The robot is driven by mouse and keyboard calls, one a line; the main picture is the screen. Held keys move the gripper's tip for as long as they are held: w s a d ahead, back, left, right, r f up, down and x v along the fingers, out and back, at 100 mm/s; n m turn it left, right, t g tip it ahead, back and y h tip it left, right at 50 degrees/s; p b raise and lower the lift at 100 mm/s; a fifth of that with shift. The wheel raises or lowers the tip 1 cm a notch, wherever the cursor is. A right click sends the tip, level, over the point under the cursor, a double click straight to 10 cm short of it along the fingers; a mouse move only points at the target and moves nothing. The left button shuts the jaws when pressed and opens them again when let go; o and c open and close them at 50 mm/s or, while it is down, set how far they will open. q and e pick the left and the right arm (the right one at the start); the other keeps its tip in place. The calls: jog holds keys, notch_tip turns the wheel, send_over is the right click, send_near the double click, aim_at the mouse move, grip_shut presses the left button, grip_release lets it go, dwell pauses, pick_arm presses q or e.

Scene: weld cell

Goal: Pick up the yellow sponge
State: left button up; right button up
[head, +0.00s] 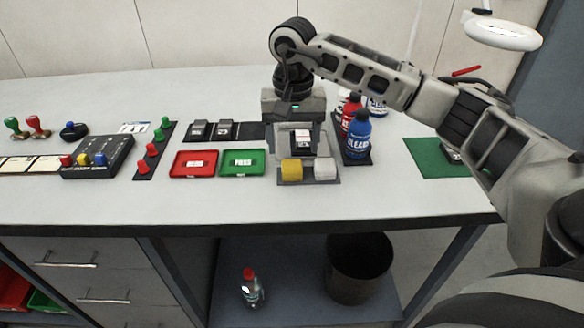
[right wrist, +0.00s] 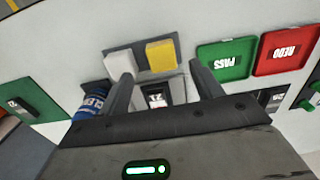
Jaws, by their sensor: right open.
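The yellow sponge (head: 291,170) sits at the front left of a grey tray (head: 322,181), beside a white block (head: 324,169). In the right wrist view the sponge (right wrist: 161,56) lies just beyond the fingertips, with the white block (right wrist: 126,60) to its left. My right gripper (head: 299,148) points down over the back of the tray, behind the sponge. Its fingers (right wrist: 158,72) are open and spread apart, with nothing held. My left gripper is not in view.
A small dark device with a white label (head: 302,139) is behind the sponge. Green PASS (head: 242,162) and red (head: 195,164) trays lie to the left. The table front is clear.

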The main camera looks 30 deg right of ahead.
aim_at(292, 165)
jog(key=shift+w+f+p, duration=0.2)
jog(key=shift+f+p, duration=0.35)
jog(key=shift+f, duration=2.6)
jog(key=shift+c, duration=0.3)
jog(key=c, duration=1)
